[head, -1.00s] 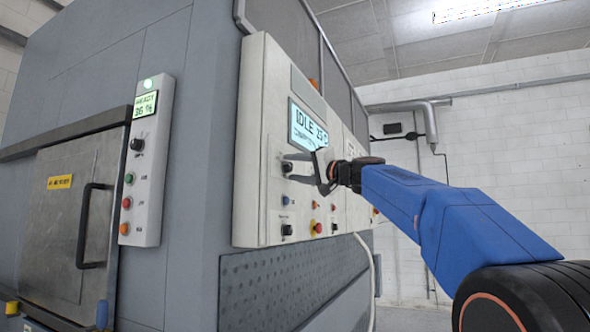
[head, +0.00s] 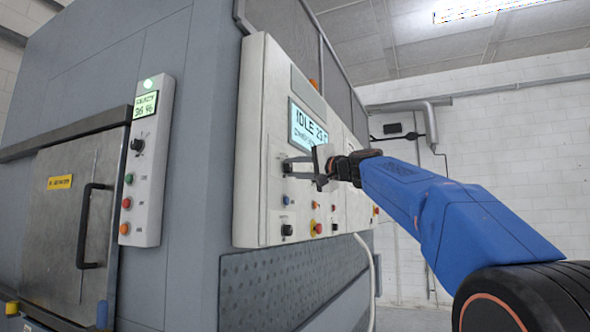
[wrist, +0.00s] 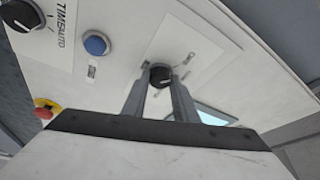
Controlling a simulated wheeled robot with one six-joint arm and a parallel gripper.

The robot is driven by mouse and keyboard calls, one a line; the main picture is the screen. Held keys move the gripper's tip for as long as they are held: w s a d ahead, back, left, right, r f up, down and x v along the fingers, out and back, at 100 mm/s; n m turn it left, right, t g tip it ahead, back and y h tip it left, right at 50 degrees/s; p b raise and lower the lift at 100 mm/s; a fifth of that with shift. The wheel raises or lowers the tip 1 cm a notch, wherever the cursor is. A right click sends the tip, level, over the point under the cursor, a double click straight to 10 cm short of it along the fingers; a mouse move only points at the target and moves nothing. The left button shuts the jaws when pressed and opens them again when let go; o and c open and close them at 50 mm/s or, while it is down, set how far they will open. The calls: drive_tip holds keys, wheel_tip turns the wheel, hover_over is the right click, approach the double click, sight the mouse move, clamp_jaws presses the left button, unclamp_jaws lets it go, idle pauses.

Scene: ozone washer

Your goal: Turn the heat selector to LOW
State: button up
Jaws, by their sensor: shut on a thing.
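The black selector knob (wrist: 160,75) sits on a pale label plate on the white control panel, between my gripper's fingertips. Its lettering and the setting it points to are too small to read. My gripper (wrist: 159,80) is shut on this knob, one finger on each side. In the head view my gripper (head: 288,168) reaches the panel from the right, just below the lit display, and its fingers largely hide the knob.
The control panel (head: 252,205) also carries a blue button (wrist: 96,43), a timer knob (wrist: 20,14) and a red-and-yellow emergency button (head: 316,228) below my gripper. A display (head: 306,124) reads IDLE. A separate panel (head: 148,190) stands left by the door handle (head: 84,225).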

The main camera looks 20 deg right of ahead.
drive_tip(key=m, duration=0.2)
drive_tip(key=m+g+h, duration=0.1)
drive_tip(key=m, duration=0.2)
drive_tip(key=shift+r+g, duration=0.15)
drive_tip(key=shift+g, duration=0.15)
drive_tip(key=shift+m, duration=0.4)
drive_tip(key=o, duration=1.1)
drive_tip(key=shift+c, duration=0.2)
drive_tip(key=v, duration=1.7)
drive_tip(key=shift+s+r, duration=0.2)
drive_tip(key=shift+s, duration=0.05)
drive_tip(key=shift+a, duration=0.1)
